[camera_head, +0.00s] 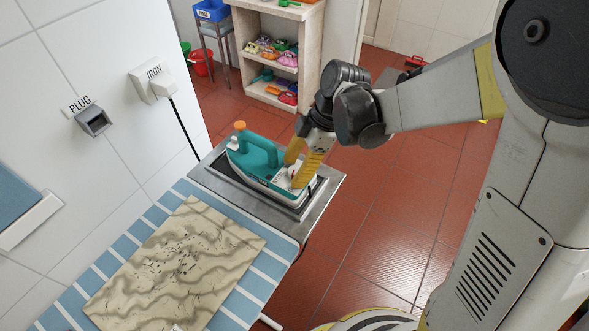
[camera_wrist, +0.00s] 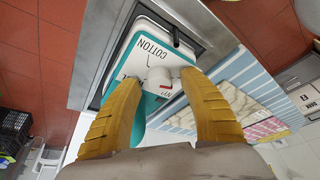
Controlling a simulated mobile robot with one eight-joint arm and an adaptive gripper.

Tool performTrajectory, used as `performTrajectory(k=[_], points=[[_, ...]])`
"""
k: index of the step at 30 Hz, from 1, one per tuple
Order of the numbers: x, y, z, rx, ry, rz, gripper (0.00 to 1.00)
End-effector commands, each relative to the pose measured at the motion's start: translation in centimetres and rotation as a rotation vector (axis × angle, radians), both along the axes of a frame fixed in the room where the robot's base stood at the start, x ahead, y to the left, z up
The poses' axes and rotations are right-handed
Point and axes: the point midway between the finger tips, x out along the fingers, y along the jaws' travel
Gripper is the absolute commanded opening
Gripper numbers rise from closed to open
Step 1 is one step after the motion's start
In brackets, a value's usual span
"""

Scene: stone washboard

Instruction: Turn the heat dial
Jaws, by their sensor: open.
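A teal and white iron (camera_head: 256,160) lies flat on a metal rest at the far end of the ironing board. In the wrist view its white top plate (camera_wrist: 138,62) carries the word COTTON and other, partly covered lettering. The white heat dial (camera_wrist: 159,79) stands on this plate. My gripper (camera_head: 296,174) points down at the iron's right-hand end. In the wrist view my gripper (camera_wrist: 161,82) is open, with one yellow finger on each side of the dial. Whether the fingertips touch the dial I cannot tell. In the head view the fingers largely hide the dial.
The metal rest (camera_head: 331,180) surrounds the iron. A shelf (camera_head: 268,91) stands behind. Red floor at right is clear.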

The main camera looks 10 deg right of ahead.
Motion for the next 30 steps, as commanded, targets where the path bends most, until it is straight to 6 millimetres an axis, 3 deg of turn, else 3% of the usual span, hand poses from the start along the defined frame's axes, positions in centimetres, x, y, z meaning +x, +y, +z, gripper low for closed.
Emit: performTrajectory(k=[2, 7, 20, 30], points=[[0.01, 0.0, 0.03, 0.0, 0.0, 0.0, 0.5], [0.01, -0.01, 0.04, 0.0, 0.0, 0.0, 0.0], [-0.02, -0.01, 0.03, 0.0, -0.001, -0.032, 0.0], [-0.11, 0.0, 0.06, -0.001, -0.001, -0.241, 0.0]])
